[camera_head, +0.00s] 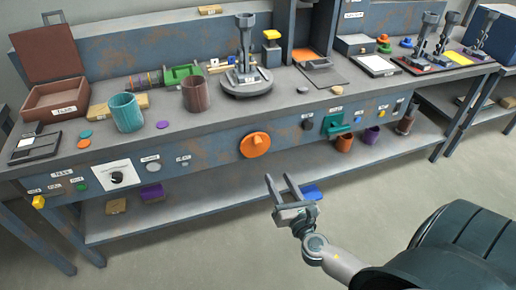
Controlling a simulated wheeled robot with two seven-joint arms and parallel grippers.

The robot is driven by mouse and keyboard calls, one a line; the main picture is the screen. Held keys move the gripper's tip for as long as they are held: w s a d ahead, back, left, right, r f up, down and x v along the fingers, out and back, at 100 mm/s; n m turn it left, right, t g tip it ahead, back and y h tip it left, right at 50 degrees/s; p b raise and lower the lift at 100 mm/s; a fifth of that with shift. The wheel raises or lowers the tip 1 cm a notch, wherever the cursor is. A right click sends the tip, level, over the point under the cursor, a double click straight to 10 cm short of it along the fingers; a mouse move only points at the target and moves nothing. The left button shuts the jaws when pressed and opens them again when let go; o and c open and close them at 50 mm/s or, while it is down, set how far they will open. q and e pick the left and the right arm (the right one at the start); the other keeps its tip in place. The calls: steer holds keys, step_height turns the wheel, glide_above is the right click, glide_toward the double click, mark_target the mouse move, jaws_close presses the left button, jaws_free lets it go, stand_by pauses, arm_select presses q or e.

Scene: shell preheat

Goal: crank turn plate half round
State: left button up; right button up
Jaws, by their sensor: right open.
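A round grey plate (248,88) sits on the bench top near the middle. A grey upright piece (245,50) with a cup-like top stands on it. An orange round crank or knob (255,146) with a raised bar is on the bench's front panel, below the plate. My right gripper (280,181) is open and empty, its fingers pointing up, in front of the bench. In the picture it lies below and slightly right of the orange crank, apart from it. My left gripper is not in view.
A teal cup (126,112) and a brown cup (197,94) stand left of the plate. An open brown box (55,100) is at far left. A green handle (334,125) and small knobs are on the panel to the right. A lower shelf (190,198) runs below; the floor in front is clear.

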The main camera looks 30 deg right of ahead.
steer(key=shift+w+r, duration=0.1)
steer(key=shift+w, duration=0.05)
steer(key=p, duration=0.1)
glide_toward(260, 145)
steer(key=x, duration=0.7)
steer(key=shift+w, duration=0.3)
steer(key=shift+w+d, duration=0.15)
steer(key=shift+w, duration=0.6)
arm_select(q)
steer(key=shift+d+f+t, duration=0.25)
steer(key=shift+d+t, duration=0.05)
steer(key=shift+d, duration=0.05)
arm_select(e)
steer(key=shift+d, duration=0.1)
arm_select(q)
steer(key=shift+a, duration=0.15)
arm_select(e)
steer(key=shift+c, duration=0.3)
